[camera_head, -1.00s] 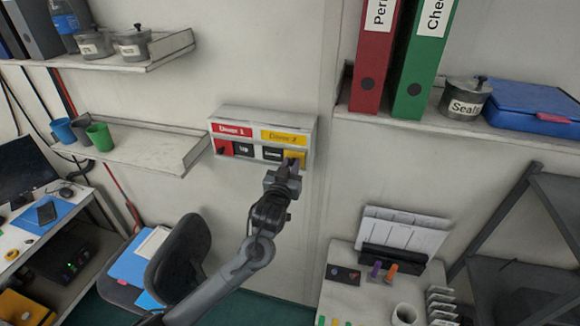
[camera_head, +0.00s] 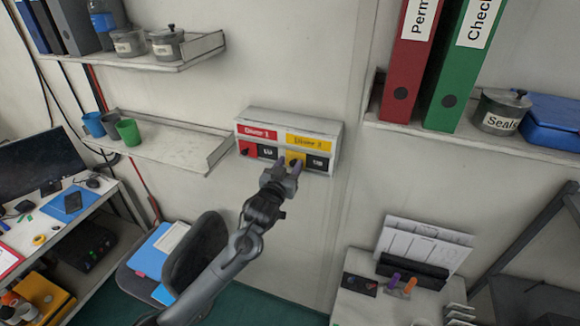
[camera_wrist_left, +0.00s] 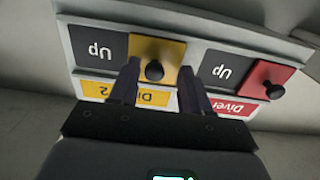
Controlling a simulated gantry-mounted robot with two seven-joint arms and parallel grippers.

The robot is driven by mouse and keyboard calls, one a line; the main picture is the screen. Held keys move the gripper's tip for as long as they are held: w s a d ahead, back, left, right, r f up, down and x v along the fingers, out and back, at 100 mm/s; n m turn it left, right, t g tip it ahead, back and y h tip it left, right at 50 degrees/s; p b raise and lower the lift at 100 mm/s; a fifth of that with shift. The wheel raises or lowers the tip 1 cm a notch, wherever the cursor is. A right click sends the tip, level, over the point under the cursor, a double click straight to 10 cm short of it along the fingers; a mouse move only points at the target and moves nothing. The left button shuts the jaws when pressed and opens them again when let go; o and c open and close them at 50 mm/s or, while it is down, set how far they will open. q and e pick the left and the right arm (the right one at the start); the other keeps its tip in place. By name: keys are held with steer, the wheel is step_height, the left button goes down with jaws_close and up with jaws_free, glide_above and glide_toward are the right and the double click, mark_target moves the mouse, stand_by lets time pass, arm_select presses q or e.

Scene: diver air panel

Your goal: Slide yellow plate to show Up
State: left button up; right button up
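The panel (camera_head: 290,125) is a white box on the wall with a red Diver 1 label and a yellow Diver 2 label. The yellow plate (camera_head: 283,157) lies left in its row, and a black "Up" field (camera_head: 318,162) shows to its right. The left wrist view is upside down; there the yellow plate (camera_wrist_left: 168,50) has a black knob (camera_wrist_left: 154,71). My left gripper (camera_wrist_left: 160,78) is open, its fingers on either side of the knob, one close to it; contact is unclear. The left gripper (camera_head: 284,170) also shows below the plate in the head view.
The red plate (camera_head: 247,148) sits left of another "Up" field (camera_head: 267,152). A shelf with cups (camera_head: 165,144) is to the left, and a shelf with binders (camera_head: 405,70) to the right. A chair (camera_head: 195,255) stands below.

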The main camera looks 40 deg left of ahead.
arm_select(q)
steer(key=shift+s+d, duration=0.1)
steer(key=shift+d, duration=0.05)
steer(key=shift+s+d, duration=0.1)
steer(key=shift+s, duration=0.15)
steer(key=b+v, duration=0.2)
steer(key=v, duration=0.8)
steer(key=shift+b, duration=0.4)
